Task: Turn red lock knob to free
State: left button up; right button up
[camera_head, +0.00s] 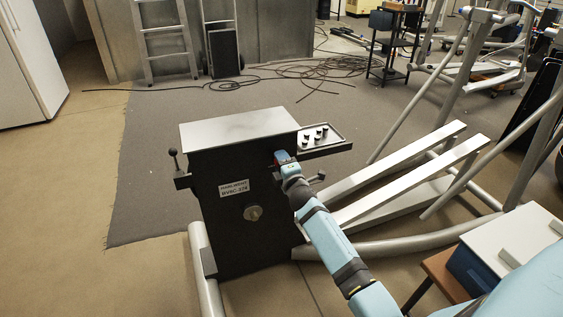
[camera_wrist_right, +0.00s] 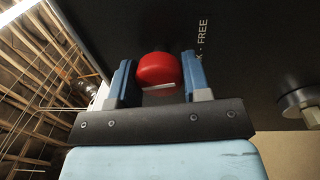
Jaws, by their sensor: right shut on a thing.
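The red lock knob (camera_wrist_right: 158,70) sits on the dark front panel of the black machine housing (camera_head: 225,160). It has a white mark across its lower edge. My right gripper (camera_wrist_right: 156,82) is shut on the knob, with one blue finger on each side of it. White lettering ending in "K · FREE" (camera_wrist_right: 203,38) is on the panel just right of the knob; the rest is hidden behind the finger. In the head view my right gripper (camera_head: 284,158) is at the upper right of the panel and mostly covers the knob. My left gripper is not in view.
A round metal knob (camera_head: 253,213) and a name plate (camera_head: 234,188) are lower on the panel. A black ball lever (camera_head: 174,158) stands at left, a small knob tray (camera_head: 325,138) at right. Grey rails (camera_head: 400,175) extend right. Floor at left is clear.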

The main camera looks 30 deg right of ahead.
jog(key=shift+a+m, duration=0.1)
jog(key=shift+m, duration=1.1)
jog(key=shift+p, duration=0.3)
jog(key=o, duration=0.9)
jog(key=shift+s, duration=0.2)
